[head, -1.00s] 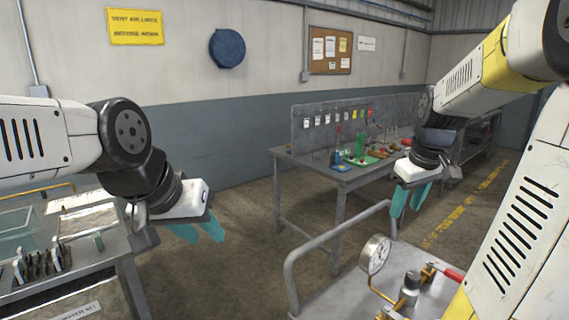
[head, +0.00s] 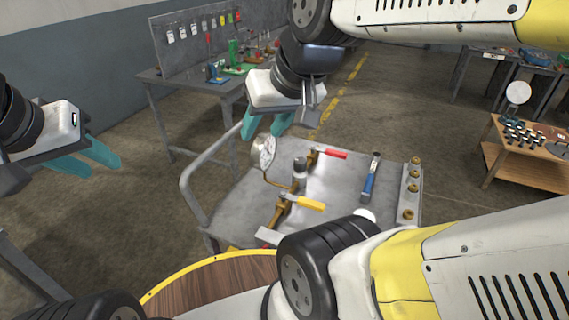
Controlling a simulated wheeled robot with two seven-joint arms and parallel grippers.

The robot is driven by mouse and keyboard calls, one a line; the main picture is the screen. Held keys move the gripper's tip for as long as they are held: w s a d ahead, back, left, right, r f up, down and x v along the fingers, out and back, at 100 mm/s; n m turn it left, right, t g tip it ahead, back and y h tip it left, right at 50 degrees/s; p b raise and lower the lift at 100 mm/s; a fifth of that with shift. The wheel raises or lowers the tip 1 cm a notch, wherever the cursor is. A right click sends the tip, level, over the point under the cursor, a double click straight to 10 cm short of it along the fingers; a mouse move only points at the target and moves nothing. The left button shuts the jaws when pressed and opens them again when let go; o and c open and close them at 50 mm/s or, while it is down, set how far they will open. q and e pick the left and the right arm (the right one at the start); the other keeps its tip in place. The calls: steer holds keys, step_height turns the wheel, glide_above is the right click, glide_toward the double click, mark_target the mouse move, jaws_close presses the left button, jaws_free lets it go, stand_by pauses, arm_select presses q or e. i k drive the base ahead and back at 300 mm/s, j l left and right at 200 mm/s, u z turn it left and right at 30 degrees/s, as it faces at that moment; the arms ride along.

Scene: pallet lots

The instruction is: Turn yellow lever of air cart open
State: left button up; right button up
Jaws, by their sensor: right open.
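The air cart (head: 235,203) stands in the middle of the head view, a grey top with a tubular rail at its left. Its yellow lever (head: 306,202) sits on a brass valve and points right, towards the cart's front. A red lever (head: 331,153) sits on another brass valve behind it, and a round gauge (head: 264,151) stands to the left. My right gripper (head: 266,126) is open and empty, above the cart's back left by the gauge, apart from the yellow lever. My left gripper (head: 94,160) is open and empty, well left of the cart.
A blue-handled tool (head: 370,179) lies on the cart, with a strip of brass fittings (head: 410,188) at its right. A workbench (head: 183,85) stands behind. A wooden table (head: 527,170) is at the right. My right arm crosses above the cart.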

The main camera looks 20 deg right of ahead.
mark_target(314, 205)
steer(key=z, duration=1.1)
steer(key=k+j+z, duration=0.15)
steer(key=j+z, duration=0.25)
